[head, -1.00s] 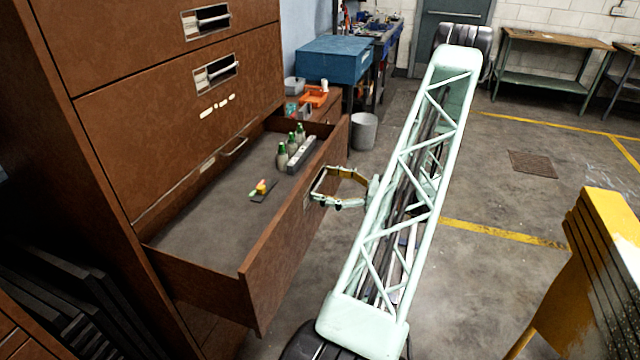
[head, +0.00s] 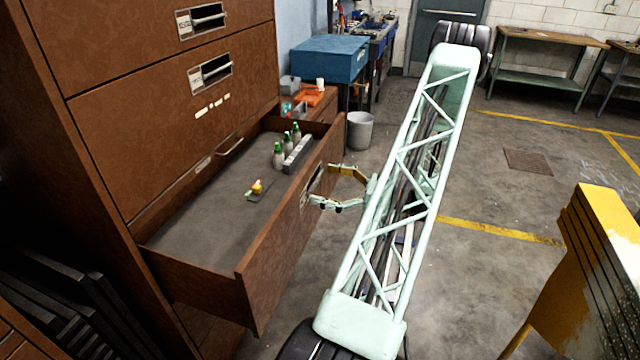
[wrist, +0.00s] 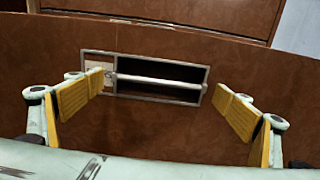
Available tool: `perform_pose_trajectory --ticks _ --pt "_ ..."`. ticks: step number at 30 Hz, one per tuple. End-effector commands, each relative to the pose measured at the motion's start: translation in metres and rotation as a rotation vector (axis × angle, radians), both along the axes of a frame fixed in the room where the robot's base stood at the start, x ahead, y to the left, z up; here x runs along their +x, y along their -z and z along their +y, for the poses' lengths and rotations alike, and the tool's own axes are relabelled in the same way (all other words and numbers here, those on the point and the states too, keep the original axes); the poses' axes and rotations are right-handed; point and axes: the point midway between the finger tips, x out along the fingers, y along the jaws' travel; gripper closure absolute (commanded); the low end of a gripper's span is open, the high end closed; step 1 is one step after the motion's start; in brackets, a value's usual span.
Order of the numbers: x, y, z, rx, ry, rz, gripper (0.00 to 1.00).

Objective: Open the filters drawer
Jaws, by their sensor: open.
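The pulled-out drawer (head: 285,265) of the brown cabinet stands well open in the head view. Its front carries a recessed metal handle (wrist: 160,83) with a small label (wrist: 98,73) to its left, too blurred to read. My gripper (head: 320,187) is open just in front of that drawer front, level with the handle. In the wrist view its two yellow-padded fingers (wrist: 168,102) are spread on either side of the handle, with nothing between the pads. Whether the fingertips touch the drawer front, I cannot tell.
The drawer holds several green-capped bottles (head: 280,157), a grey bar (head: 297,153) and a small yellow-red item (head: 257,187). Closed drawers (head: 150,120) stand above it. A yellow machine part (head: 590,270) is at the right. Open floor (head: 490,275) lies between.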

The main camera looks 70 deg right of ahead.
Motion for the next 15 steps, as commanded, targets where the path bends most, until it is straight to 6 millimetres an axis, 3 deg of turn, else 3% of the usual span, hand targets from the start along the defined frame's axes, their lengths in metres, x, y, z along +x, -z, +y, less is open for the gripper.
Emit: perform_pose_trajectory --ticks 15 --pt "-0.054 0.000 0.000 0.000 0.003 0.000 0.04"
